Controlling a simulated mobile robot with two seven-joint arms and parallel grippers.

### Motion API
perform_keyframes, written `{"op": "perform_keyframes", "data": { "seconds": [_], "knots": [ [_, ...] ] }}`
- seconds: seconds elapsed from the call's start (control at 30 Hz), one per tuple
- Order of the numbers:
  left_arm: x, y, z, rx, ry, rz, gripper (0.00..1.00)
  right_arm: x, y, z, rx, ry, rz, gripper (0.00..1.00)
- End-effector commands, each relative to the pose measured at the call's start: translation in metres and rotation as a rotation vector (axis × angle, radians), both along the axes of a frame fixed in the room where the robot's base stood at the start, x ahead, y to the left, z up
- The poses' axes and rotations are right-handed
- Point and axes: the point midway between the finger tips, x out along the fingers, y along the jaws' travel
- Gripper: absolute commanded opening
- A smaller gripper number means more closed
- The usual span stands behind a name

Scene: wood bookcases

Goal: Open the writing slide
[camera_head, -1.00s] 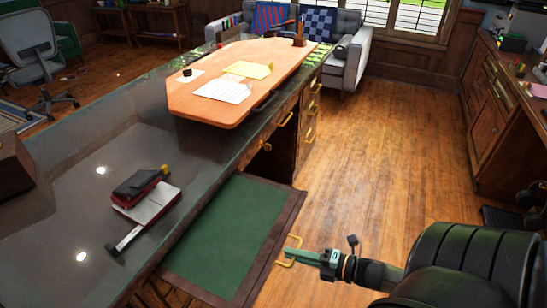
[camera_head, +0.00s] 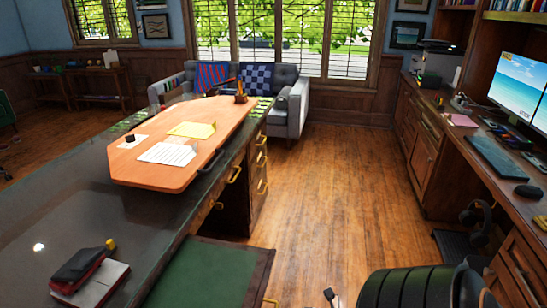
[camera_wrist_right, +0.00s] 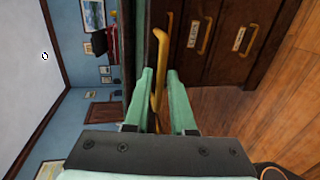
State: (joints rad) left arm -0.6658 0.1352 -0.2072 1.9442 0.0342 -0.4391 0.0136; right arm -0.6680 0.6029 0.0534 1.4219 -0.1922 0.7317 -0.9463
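The writing slide (camera_head: 212,278) is a green panel in a dark wood frame, pulled out from the side of the desk at the bottom of the head view. Its brass handle (camera_head: 270,302) shows at the lower edge, and it also shows upright in the right wrist view (camera_wrist_right: 162,45). My right gripper (camera_wrist_right: 161,75) has its two green fingers close on either side of this handle, which passes between them. In the head view only a small part of my right wrist shows, and the fingers are out of frame. My left gripper is not in view.
The dark desk (camera_head: 80,205) carries an orange-brown board (camera_head: 150,170) with papers and a stapler (camera_head: 85,268). Brass-handled drawers (camera_head: 258,175) line its side. Open wood floor (camera_head: 320,180) lies between it and the right-hand counter (camera_head: 480,135). A black chair back (camera_head: 415,288) stands close at lower right.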

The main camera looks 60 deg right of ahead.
Motion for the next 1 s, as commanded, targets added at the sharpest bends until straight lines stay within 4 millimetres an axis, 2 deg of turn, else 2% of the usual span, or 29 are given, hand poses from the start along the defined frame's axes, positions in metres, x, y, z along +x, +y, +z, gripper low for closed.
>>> {"op": "perform_keyframes", "data": {
  "seconds": [0.17, 0.27, 0.7, 0.83, 1.0],
  "knots": [
    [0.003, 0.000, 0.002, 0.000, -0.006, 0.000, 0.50, -0.004, -0.002, 0.001, 0.000, 0.001, 0.000, 0.23],
    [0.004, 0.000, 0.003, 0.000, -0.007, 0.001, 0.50, -0.015, -0.006, 0.003, 0.000, 0.003, 0.000, 0.23],
    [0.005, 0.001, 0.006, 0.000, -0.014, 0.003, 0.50, -0.096, -0.039, 0.021, 0.000, 0.003, -0.001, 0.23],
    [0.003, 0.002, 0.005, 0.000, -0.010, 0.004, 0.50, -0.108, -0.045, 0.024, 0.000, 0.002, -0.001, 0.23],
    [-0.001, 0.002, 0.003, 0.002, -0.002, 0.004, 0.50, -0.113, -0.047, 0.026, 0.000, -0.001, 0.000, 0.23]
  ]
}}
